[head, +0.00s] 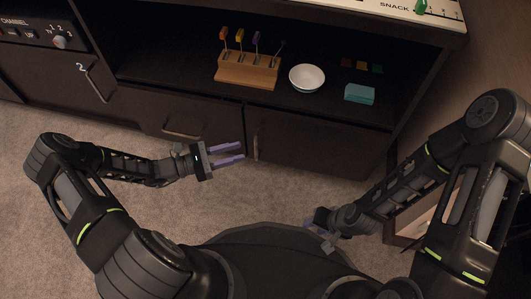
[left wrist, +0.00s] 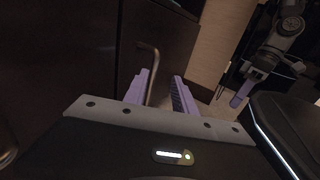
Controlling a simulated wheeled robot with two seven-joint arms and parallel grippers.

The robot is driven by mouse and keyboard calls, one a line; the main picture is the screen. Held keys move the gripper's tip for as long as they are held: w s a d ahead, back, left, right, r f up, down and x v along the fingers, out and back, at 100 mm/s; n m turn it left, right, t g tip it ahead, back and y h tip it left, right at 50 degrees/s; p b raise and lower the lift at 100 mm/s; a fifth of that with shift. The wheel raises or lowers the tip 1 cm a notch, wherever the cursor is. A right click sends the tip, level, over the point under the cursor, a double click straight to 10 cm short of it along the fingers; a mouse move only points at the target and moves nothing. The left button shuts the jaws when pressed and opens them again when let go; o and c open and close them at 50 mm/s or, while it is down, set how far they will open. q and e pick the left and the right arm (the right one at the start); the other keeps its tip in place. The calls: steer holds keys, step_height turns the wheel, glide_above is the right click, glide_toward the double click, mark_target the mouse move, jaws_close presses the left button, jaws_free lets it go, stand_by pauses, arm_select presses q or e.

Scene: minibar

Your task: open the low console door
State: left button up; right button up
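The low console door (head: 310,145) is a dark panel at the lower right of the console and looks closed. Its upright bar handle (head: 255,148) is at the door's left edge. My left gripper (head: 242,152) is open and empty, its purple fingers pointing right, just short of the handle in the head view. In the left wrist view, the handle (left wrist: 151,68) shows near the gap between the open fingers (left wrist: 162,78); I cannot tell whether they touch. My right gripper (head: 317,230) hangs low near my base, away from the door; its finger opening is unclear.
Beside the door is a dark front with a horizontal handle (head: 182,134). The shelf above holds a wooden rack (head: 248,75) with several coloured-handled tools, a white bowl (head: 307,77) and a teal block (head: 360,94). Carpet (head: 260,195) in front of the door is clear.

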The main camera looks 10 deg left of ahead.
mark_target(256, 144)
arm_select(q)
steer(key=shift+w+a, duration=0.3)
steer(key=shift+a, duration=0.1)
steer(key=b+x, duration=0.2)
steer(key=x, duration=0.5)
steer(key=shift+w+d+r, duration=0.1)
steer(key=shift+w+d, duration=0.15)
steer(key=shift+d, duration=0.1)
jaws_close()
